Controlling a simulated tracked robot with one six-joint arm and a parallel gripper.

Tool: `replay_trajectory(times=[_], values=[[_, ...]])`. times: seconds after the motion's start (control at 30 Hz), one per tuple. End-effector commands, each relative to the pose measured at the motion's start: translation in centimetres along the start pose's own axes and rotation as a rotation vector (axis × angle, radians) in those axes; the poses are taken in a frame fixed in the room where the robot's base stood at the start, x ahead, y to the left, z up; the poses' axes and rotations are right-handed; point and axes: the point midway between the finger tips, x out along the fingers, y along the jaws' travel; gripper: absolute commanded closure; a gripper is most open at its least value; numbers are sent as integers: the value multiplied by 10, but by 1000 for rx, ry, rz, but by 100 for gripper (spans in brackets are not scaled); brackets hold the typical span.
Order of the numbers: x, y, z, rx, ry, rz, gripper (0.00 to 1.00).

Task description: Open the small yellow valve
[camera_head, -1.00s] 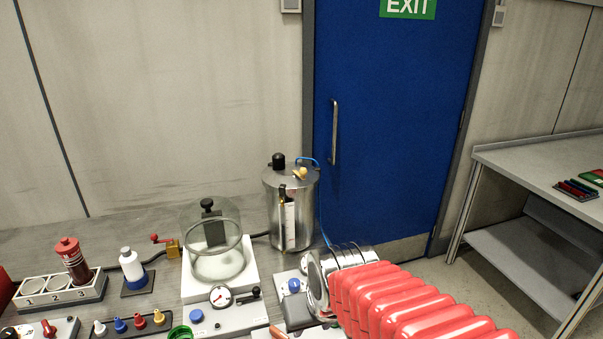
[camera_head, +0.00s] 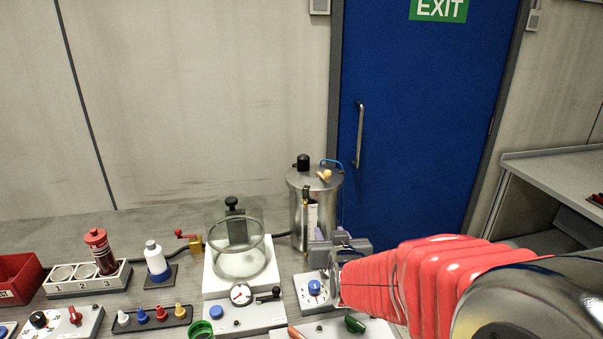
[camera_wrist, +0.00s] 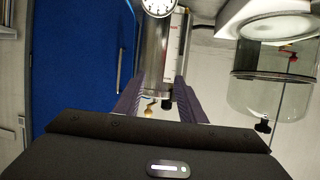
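The small yellow valve (camera_head: 324,175) sits on the lid of the steel drum (camera_head: 296,212), near a black cap (camera_head: 303,162). In the wrist view, which looks upside down, the yellow valve (camera_wrist: 149,111) shows low between my fingers, beyond them, and the drum (camera_wrist: 154,55) stands behind. My gripper (camera_head: 341,240) is in front of the drum's right side, lower than the lid and apart from the valve. In the wrist view my gripper (camera_wrist: 158,86) has its two dark fingers spread, with nothing held between them.
A glass chamber (camera_head: 240,245) on a white base stands left of the drum. A valve with a red handle (camera_head: 190,238) and a bottle (camera_head: 155,262) are further left. A box with a blue knob (camera_head: 314,287) lies below my gripper. A blue door (camera_head: 425,110) is behind.

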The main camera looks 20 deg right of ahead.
Motion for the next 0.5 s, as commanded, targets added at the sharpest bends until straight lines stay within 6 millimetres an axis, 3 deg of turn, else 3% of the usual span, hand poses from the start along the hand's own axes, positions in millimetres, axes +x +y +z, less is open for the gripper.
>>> replay_trajectory(times=[0.23, 0.37, 0.5], values=[[-7, 6, -67, -3, 271, 25, 63], [-13, 7, -84, -6, 342, 31, 63], [-14, 7, -87, -9, 356, 32, 63]])
